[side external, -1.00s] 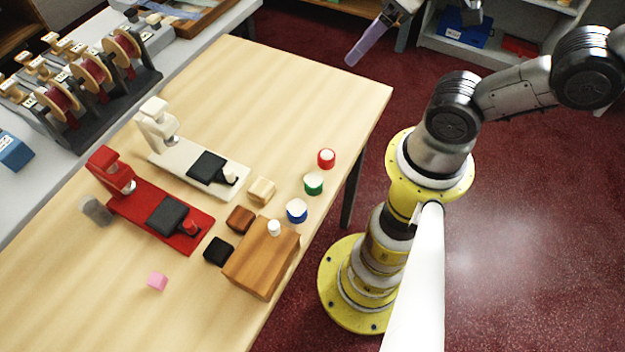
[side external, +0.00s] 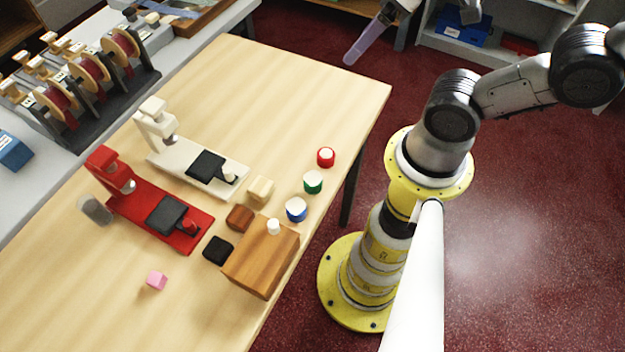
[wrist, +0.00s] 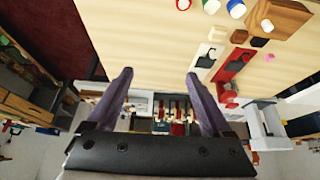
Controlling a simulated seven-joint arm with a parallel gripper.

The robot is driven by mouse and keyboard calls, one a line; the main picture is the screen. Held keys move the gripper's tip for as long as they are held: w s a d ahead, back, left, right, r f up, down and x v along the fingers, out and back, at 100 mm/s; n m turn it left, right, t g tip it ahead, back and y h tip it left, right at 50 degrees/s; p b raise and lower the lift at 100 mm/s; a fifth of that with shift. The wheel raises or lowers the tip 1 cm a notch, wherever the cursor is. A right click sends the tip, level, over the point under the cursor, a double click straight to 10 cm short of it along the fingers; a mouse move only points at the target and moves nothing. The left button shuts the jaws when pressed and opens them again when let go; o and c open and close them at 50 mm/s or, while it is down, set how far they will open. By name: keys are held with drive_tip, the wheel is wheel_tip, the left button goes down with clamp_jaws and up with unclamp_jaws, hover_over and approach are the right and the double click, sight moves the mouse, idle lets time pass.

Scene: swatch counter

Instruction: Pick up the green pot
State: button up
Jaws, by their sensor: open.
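The green pot (side external: 313,182) is a small round pot with a white top. It stands on the wooden table between the red pot (side external: 326,157) and the blue pot (side external: 296,209), near the table's right edge. In the wrist view the green pot (wrist: 211,6) is at the top edge, partly cut off. My gripper (side external: 352,58) is at the top of the side view, beyond the table's far corner and well away from the pot. In the wrist view my gripper (wrist: 158,75) has its two purple fingers wide apart with nothing between them.
A wooden block (side external: 262,258) with a white knob stands beside the blue pot. Small cream, brown and black blocks lie near it. A red device (side external: 150,205) and a white device (side external: 190,163) stand to the left. The table's far part (side external: 290,85) is clear.

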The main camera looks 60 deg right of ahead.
drive_tip(key=w+n, duration=0.1)
drive_tip(key=n, duration=0.2)
drive_tip(key=n+g, duration=0.6)
drive_tip(key=n, duration=0.7)
hover_over(313, 179)
wheel_tip(313, 179, down, 12)
drive_tip(key=f, duration=0.8)
drive_tip(key=shift+w, duration=0.2)
drive_tip(key=shift+t, duration=0.3)
drive_tip(key=shift+s+f, duration=0.2)
drive_tip(key=shift+f, duration=2.45)
clamp_jaws()
